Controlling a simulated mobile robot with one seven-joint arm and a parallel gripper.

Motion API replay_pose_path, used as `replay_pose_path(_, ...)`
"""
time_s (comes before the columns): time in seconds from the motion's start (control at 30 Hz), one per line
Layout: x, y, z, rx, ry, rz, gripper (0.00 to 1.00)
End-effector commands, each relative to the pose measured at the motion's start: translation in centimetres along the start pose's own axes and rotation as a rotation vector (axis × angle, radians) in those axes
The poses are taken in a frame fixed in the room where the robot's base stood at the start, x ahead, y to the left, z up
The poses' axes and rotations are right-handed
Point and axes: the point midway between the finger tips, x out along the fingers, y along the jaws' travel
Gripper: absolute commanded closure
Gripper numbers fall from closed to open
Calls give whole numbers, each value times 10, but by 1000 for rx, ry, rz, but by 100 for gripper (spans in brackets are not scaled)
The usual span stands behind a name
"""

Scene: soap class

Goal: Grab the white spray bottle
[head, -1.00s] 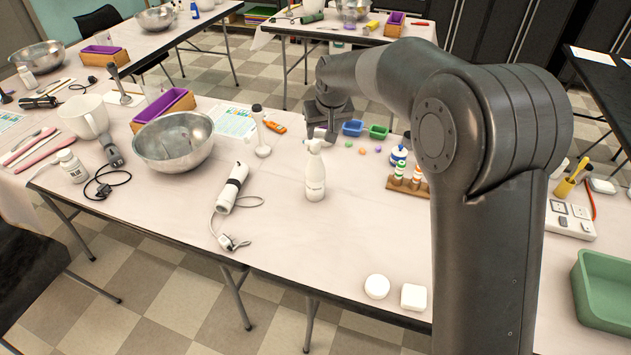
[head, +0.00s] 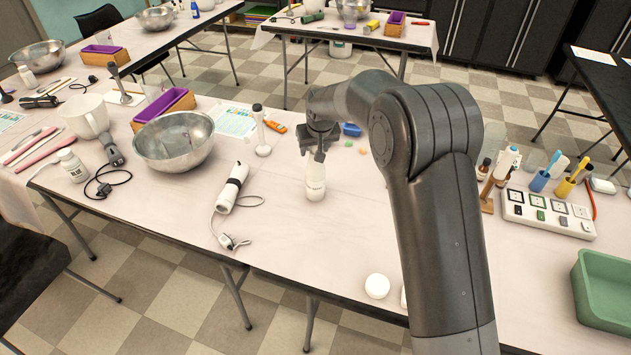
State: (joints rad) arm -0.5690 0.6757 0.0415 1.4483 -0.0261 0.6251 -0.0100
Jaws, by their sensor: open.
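The white spray bottle (head: 315,184) stands upright on the pale tablecloth near the middle of the head view. Its lower body shows; its spray head is hidden behind my gripper. My gripper (head: 318,155) is at the bottle's top, pointing down, with its jaws open. A finger overlaps the bottle's neck in the picture. I cannot tell whether the fingers touch the bottle or stand on both sides of it.
A metal bowl (head: 174,142) and a white corded hand blender (head: 231,188) lie to the left. A round white soap (head: 377,286) is near the front edge. A power strip (head: 548,213) and green tray (head: 607,290) are at right. The cloth in front of the bottle is clear.

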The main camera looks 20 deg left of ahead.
Motion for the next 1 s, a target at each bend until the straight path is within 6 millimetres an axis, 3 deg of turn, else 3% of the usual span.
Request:
replay_pose_path(0.23,2,0,0,0,0,0,48)
replay_pose_path(0.87,2,0,0,0,-1,0,99)
replay_pose_path(1.0,2,0,0,0,-1,0,100)
